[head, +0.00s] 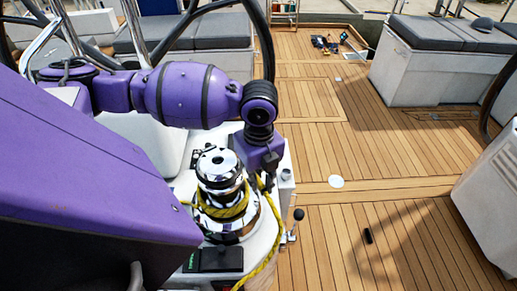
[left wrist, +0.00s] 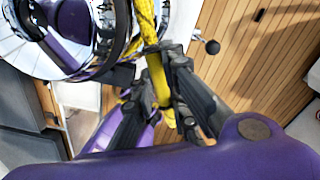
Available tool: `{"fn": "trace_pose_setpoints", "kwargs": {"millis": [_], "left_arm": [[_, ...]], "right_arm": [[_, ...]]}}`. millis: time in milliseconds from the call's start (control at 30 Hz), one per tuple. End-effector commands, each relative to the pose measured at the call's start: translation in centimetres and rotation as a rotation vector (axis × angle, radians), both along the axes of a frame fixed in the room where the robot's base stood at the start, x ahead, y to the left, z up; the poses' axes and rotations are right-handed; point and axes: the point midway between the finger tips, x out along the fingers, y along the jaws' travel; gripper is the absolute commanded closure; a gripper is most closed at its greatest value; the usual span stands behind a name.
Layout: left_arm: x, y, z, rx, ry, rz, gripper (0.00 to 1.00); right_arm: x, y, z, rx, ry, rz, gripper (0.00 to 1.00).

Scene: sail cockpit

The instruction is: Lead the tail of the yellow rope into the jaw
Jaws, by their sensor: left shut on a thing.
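The chrome winch (head: 219,168) stands upright on a white base, with the yellow rope (head: 222,212) wrapped around its drum. The jaw appears to be the grooved ring near the winch top, but its opening cannot be made out. My left gripper (head: 264,186) is just right of the winch and points down. It is shut on the yellow rope, which also runs between its fingers in the left wrist view (left wrist: 157,78). Below the gripper the rope hangs down along the base to the bottom edge of the head view. The chrome winch (left wrist: 50,45) is beside the gripper. My right gripper is not in view.
A small lever with a dark knob (head: 298,214) sticks out right of the winch base. A black clutch block (head: 216,259) lies in front of the winch. Grey-cushioned seats (head: 440,40) stand at the back. The wooden deck (head: 390,150) to the right is mostly clear.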

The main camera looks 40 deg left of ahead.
Motion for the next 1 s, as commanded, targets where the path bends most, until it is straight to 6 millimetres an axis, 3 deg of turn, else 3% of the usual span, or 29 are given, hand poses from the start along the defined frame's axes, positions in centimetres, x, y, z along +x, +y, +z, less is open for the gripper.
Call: {"fn": "trace_pose_setpoints", "kwargs": {"millis": [367, 700, 1000], "left_arm": [[-0.5, -0.2, 0.0, 0.000, 0.000, -0.047, 1.00], [-2.9, -0.4, 0.1, 0.001, -0.002, -0.263, 1.00], [-3.0, -0.5, 0.0, 0.000, 0.000, -0.277, 1.00]], "right_arm": [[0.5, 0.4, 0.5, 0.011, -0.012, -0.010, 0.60], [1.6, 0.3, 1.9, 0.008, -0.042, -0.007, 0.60], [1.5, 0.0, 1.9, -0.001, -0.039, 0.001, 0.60]]}}
